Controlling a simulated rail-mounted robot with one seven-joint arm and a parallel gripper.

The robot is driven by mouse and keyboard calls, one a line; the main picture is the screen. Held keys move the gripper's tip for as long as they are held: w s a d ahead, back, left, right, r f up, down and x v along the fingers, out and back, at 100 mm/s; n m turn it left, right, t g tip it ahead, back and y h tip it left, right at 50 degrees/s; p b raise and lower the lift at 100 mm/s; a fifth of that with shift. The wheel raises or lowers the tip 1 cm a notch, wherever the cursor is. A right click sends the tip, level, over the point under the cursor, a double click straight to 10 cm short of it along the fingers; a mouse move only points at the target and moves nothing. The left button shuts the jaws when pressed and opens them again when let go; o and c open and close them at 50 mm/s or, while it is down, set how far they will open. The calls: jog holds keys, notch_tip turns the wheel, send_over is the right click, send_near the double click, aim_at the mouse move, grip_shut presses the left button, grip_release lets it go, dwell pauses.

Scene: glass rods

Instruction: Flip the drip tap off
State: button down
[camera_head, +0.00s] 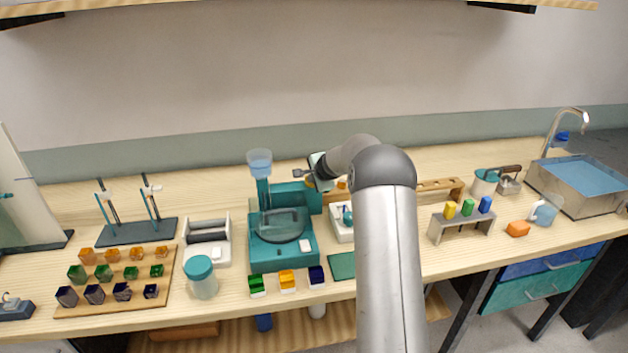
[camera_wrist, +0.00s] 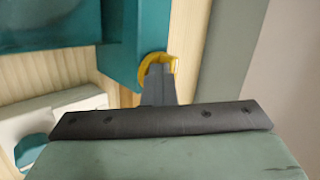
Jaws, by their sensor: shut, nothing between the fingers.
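A teal grinding machine (camera_head: 268,250) with a round basin stands mid-bench. A clear blue drip cup (camera_head: 260,163) sits on a teal post at its left; I cannot make out a tap lever there. My gripper (camera_head: 302,174) is shut and empty, above the machine's rear teal block (camera_head: 290,196), to the right of the cup. In the wrist view, my gripper (camera_wrist: 158,68) has its fingertips over a yellow curved piece (camera_wrist: 172,57) beside a teal block (camera_wrist: 133,40). The fingers hide part of this piece, and I cannot tell whether they touch it.
A lidded jar (camera_head: 203,287) and a white roller stand (camera_head: 208,248) are left of the machine. Coloured glass blocks (camera_head: 287,281) line its front. A white tray (camera_head: 341,234) lies to its right, partly behind my arm. A wooden rack (camera_head: 440,186) stands farther right.

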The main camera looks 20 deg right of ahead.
jog(key=shift+w+a+r, duration=0.3)
jog(key=shift+w+a, duration=0.05)
jog(key=shift+a, duration=0.1)
jog(key=shift+d+b, duration=0.1)
jog(key=shift+b, duration=0.2)
jog(key=shift+s+d+b, duration=0.2)
jog(key=shift+d+b, duration=0.15)
jog(key=shift+d, duration=0.1)
jog(key=s+a+r+b, duration=0.2)
jog(key=s+r+b, duration=0.4)
jog(key=s, duration=0.5)
jog(key=shift+s+a, duration=0.2)
jog(key=shift+a, duration=0.2)
